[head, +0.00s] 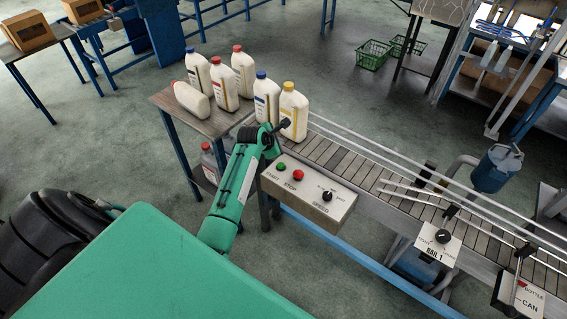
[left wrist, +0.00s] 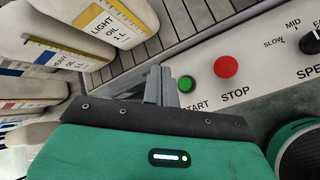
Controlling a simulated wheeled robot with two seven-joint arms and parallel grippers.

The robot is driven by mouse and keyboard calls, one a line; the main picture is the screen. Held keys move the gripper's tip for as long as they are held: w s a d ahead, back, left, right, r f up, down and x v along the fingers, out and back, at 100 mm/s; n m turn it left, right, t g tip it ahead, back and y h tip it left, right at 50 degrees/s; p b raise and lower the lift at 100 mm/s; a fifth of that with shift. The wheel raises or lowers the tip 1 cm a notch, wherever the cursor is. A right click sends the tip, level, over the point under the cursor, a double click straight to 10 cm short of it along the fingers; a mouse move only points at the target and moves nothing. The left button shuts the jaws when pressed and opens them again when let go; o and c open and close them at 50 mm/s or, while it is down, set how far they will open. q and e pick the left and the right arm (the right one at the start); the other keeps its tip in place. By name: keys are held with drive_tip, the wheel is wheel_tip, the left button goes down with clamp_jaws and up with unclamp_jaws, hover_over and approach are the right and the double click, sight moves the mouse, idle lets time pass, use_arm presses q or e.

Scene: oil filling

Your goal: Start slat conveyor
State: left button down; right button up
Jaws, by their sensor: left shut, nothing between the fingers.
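The slat conveyor (head: 340,160) runs from the middle to the lower right. Its control box (head: 310,202) carries a green START button (head: 281,166), a red STOP button (head: 298,175) and a black speed knob (head: 327,196). My left gripper (head: 284,125) is shut and empty, above the box and in front of the yellow-capped bottle (head: 295,108). In the left wrist view its closed fingers (left wrist: 160,86) appear just left of the green START button (left wrist: 187,84); contact cannot be told. The red STOP button (left wrist: 226,67) is further right. My right gripper is not in view.
Several white oil bottles stand at the conveyor's start and on the side table (head: 178,112); one red-capped bottle (head: 191,101) lies on its side. The RAIL 1 box (head: 438,243) and a BOTTLE/CAN switch (head: 519,296) sit further along the conveyor.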

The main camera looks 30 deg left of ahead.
use_arm(q)
drive_tip(key=shift+f, duration=0.1)
drive_tip(key=b, duration=0.6)
hover_over(279, 167)
wheel_tip(279, 167, down, 7)
drive_tip(key=shift+r, duration=0.15)
drive_tip(key=shift+f, duration=0.95)
drive_tip(key=shift+w, duration=0.1)
drive_tip(key=shift+f, duration=0.1)
idle(0.9)
drive_tip(key=shift+f, duration=0.3)
